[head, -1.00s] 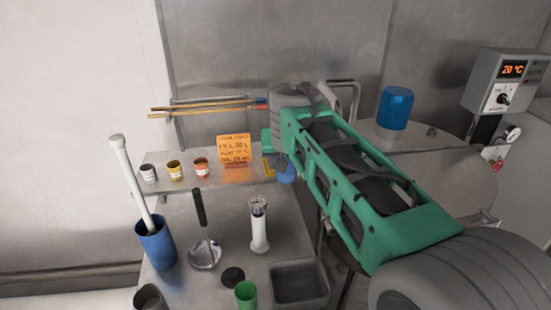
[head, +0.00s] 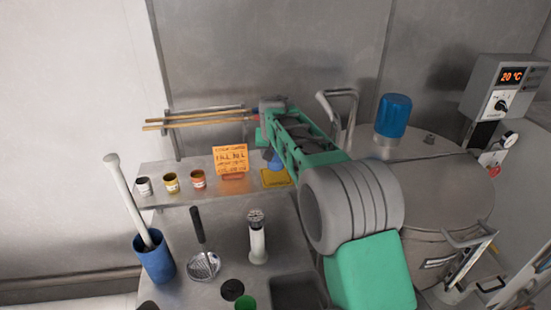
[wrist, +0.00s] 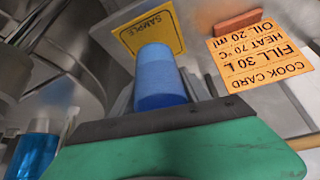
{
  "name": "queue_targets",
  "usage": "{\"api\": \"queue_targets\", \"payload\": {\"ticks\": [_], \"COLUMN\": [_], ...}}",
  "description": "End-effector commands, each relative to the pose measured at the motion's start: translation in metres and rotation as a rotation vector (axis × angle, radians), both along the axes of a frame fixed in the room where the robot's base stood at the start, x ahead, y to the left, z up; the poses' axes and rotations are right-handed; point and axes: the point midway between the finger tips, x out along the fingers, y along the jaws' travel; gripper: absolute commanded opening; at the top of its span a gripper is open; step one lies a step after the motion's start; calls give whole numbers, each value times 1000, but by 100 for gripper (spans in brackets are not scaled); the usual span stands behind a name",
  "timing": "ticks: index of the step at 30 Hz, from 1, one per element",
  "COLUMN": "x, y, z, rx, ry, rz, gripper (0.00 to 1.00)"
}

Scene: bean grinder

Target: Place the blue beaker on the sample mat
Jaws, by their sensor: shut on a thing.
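The blue beaker (head: 275,163) is small and mostly hidden by my arm in the head view. In the wrist view it (wrist: 160,78) stands out beyond my gripper's dark edge and overlaps the yellow sample mat (wrist: 134,30). In the head view the sample mat (head: 276,179) lies on the shelf, and the beaker is at its back edge. I cannot tell whether the beaker touches the mat. My gripper (head: 266,150) is shut on the beaker; its fingertips are largely hidden.
An orange cook card (head: 230,160) stands left of the mat, with several small jars (head: 171,182) beyond it. Wooden sticks (head: 195,121) are on a rack behind. A large round vessel (head: 440,190) with a blue container (head: 393,116) stands to the right.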

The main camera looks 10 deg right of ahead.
Motion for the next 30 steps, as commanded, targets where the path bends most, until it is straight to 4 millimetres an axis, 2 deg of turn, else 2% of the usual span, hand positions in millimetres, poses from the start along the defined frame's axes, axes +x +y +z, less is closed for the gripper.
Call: {"api": "queue_targets", "payload": {"ticks": [6, 11, 21, 22, 30], "x": [14, 13, 13, 13, 13], "y": [-2, -2, -2, -2, -2], "z": [-19, -44, -51, -50, -49], "rx": [0, -1, -1, -1, 0], "ry": [1, 1, -2, -2, -1], "rz": [2, 2, 2, 2, 2], "gripper": [12, 12, 12, 55, 76]}}
